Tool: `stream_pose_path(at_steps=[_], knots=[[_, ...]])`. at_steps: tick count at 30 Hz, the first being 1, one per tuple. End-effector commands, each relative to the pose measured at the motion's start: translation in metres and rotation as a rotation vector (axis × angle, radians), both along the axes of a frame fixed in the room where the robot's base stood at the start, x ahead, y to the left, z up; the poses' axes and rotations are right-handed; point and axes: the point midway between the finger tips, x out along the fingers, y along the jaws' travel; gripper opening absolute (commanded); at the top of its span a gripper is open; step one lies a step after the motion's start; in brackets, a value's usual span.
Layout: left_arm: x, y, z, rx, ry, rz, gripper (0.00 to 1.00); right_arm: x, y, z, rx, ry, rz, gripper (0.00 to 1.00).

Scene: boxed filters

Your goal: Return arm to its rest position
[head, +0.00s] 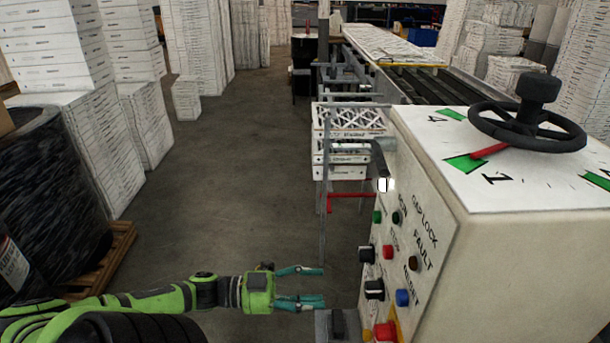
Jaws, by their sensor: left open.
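My left arm, green and black, comes in from the lower left of the head view and reaches right, low in the picture. Its left gripper (311,286) has two teal fingers spread apart with nothing between them. The fingertips point right, toward the side of a white control cabinet (478,257), with a small gap in the picture between the upper fingertip and the cabinet. The cabinet's front carries several coloured buttons and black knobs, including a blue button (403,298). My right gripper does not show.
A black handwheel (527,124) sits on the cabinet top. Stacked white boxes (347,145) stand on a rack behind the cabinet. A dark wrapped drum (52,190) on a wooden pallet (112,262) stands at left. The grey floor (225,170) between is clear.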

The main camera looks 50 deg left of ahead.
Motion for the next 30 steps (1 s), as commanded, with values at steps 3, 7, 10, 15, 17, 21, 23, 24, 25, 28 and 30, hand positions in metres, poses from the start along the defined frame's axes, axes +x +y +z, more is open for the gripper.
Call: stream_pose_path(at_steps=[3,7,10,15,17,21,23,24,25,28,30], knots=[[-0.007,0.006,0.000,0.000,0.001,0.001,0.61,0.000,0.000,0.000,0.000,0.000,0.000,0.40],[-0.010,0.008,0.000,0.000,0.001,0.001,0.61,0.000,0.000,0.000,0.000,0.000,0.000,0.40],[-0.010,0.008,0.000,0.001,-0.001,0.000,0.61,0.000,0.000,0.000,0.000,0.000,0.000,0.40],[-0.009,0.008,0.000,0.000,0.000,0.000,0.61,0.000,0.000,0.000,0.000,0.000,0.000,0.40],[-0.009,0.008,0.000,0.000,0.000,0.000,0.61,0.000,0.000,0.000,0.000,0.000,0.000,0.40],[-0.009,0.008,0.000,0.000,0.000,0.000,0.61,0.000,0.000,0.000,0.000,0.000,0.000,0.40],[-0.009,0.009,-0.001,0.000,0.002,0.004,0.61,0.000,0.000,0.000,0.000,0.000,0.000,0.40],[-0.009,0.011,-0.003,-0.001,0.006,0.016,0.61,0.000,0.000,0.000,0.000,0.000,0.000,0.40],[-0.008,0.014,-0.007,-0.002,0.013,0.032,0.61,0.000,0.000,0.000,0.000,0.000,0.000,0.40],[-0.005,0.036,-0.036,-0.008,0.066,0.143,0.61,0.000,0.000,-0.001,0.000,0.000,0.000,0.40],[-0.005,0.059,-0.071,-0.017,0.134,0.266,0.61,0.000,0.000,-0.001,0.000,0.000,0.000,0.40]])
